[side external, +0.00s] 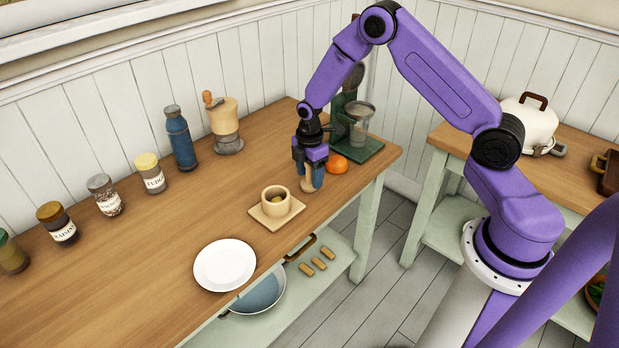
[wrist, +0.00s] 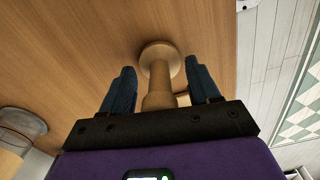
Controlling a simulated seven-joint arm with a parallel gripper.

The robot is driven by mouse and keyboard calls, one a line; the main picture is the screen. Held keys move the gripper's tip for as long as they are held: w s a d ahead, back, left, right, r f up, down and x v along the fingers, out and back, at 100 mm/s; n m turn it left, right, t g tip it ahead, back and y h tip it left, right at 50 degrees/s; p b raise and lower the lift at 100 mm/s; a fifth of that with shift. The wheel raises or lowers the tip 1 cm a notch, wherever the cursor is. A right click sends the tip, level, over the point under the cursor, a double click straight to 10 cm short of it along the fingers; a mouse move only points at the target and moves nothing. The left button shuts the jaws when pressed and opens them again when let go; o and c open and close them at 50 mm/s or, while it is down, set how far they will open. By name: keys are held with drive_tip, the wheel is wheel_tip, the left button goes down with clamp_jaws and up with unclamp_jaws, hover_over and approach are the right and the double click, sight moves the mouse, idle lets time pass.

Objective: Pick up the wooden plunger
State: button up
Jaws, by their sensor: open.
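The wooden plunger (wrist: 159,80) is light wood with a round disc end and a narrower shaft. In the wrist view it stands between the two blue fingers of my gripper (wrist: 158,88), with a gap visible on each side. In the side external view my gripper (side external: 308,178) points down at the table near its front edge, and the plunger (side external: 307,177) shows partly between the fingers. The gripper is open. The fingers and palm hide part of the plunger, and I cannot tell whether its lower end touches the table.
A wooden cup (side external: 276,200) on a square saucer stands left of my gripper. An orange fruit (side external: 337,164) and a green coffee stand (side external: 359,140) are close on the right. A white plate (side external: 225,265) lies nearer the front. The wooden table (side external: 130,255) is clear left of the plate.

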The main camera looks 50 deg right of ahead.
clamp_jaws()
drive_tip(key=shift+r, duration=0.2)
